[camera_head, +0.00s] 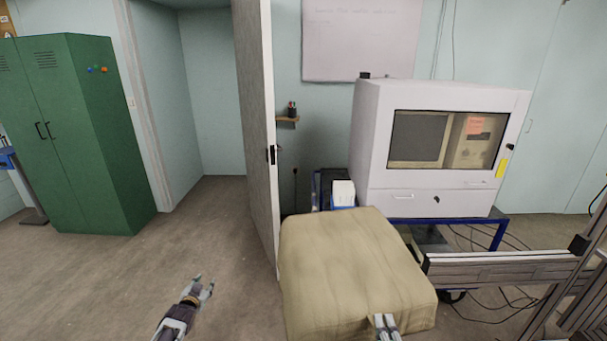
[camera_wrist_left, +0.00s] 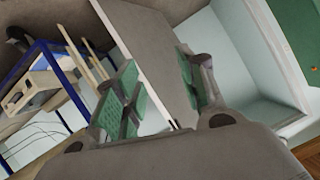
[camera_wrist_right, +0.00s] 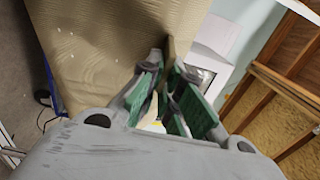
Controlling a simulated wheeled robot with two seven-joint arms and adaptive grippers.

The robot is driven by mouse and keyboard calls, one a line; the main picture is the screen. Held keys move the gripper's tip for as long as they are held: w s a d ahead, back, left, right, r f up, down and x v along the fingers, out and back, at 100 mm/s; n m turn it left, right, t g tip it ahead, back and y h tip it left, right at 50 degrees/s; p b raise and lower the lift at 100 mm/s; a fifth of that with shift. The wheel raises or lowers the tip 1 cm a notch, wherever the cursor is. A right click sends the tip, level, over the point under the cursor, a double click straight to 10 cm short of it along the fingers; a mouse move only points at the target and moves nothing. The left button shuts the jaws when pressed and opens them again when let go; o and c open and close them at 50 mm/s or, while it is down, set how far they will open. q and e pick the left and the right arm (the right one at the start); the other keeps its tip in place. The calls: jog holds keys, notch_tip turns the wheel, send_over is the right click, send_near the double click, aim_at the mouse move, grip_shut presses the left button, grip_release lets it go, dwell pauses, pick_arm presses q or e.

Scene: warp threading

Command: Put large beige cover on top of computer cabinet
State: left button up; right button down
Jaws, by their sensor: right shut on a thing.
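The large beige cover (camera_head: 345,265) hangs in front of me in the head view, box-shaped and wrinkled. It also fills the upper left of the right wrist view (camera_wrist_right: 110,45). My right gripper (camera_head: 385,322) is shut on the cover's near lower edge. The white computer cabinet (camera_head: 365,140) stands behind and to the right of the cover, with a window showing a monitor and computer. Its top is bare except for a small dark item at the back left. My left gripper (camera_head: 205,285) is open and empty, left of the cover and apart from it.
The cabinet stands on a blue-framed table (camera_head: 500,228). An aluminium profile frame (camera_head: 500,268) stands at the right. An open door (camera_head: 258,130) is behind the cover, and green lockers (camera_head: 75,140) stand at the far left. The floor at left is clear.

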pick_arm(q)
jog(key=s+d+f+g, duration=0.2)
jog(key=s+f+g, duration=0.4)
jog(key=s+f, duration=2.25)
jog(key=s+d+f+g, duration=0.1)
jog(key=s+f, duration=0.3)
jog(key=s, duration=0.8)
jog(key=s+d+f+g, duration=0.1)
jog(key=s+f+g, duration=0.2)
jog(key=s, duration=0.9)
jog(key=s+d+f+g, duration=0.1)
jog(key=s+f, duration=0.6)
jog(key=s, duration=0.4)
jog(key=shift+s+d+g, duration=0.35)
jog(key=shift+s+g, duration=0.05)
jog(key=shift+w+r, duration=0.1)
